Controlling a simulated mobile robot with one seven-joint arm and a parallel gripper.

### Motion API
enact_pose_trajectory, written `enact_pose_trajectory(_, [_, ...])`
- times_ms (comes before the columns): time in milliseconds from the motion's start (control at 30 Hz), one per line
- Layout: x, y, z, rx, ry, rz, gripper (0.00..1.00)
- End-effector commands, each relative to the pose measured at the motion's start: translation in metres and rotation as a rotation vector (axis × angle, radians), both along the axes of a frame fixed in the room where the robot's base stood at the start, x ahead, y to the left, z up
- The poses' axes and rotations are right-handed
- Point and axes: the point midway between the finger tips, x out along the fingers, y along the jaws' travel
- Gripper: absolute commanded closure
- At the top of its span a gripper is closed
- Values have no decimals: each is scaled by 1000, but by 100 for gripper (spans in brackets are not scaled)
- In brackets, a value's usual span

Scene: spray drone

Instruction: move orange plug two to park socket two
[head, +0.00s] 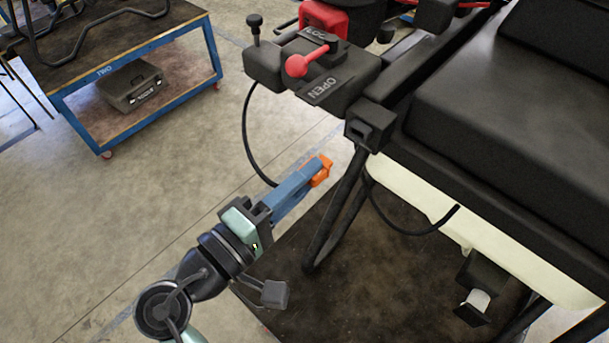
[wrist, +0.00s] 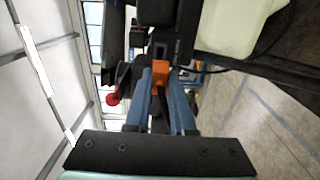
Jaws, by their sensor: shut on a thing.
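My gripper (head: 309,173) has long blue fingers and is shut on an orange plug (head: 322,172) at their tips. In the wrist view the plug (wrist: 160,73) shows between the two fingers (wrist: 160,100). The plug is in the air, apart from the drone in the head view. A small black square housing with a dark opening (head: 371,128) sits on the drone frame, up and to the right of the plug. No label shows on it, so I cannot tell whether it is park socket two.
A red-knobbed lever (head: 297,65) marked OPEN stands on the drone above. Black cables hang near the gripper. Black landing legs (head: 335,212) stand to its right. A bracket with a white cylinder (head: 478,299) is lower right. A blue-framed cart (head: 150,95) is upper left; floor between is clear.

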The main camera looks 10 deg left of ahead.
Motion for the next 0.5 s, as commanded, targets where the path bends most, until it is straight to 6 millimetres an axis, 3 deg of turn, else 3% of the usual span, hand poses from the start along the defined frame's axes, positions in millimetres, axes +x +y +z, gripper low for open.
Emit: enact_pose_trajectory(500, [36, -27, 0, -1, -1, -2, 100])
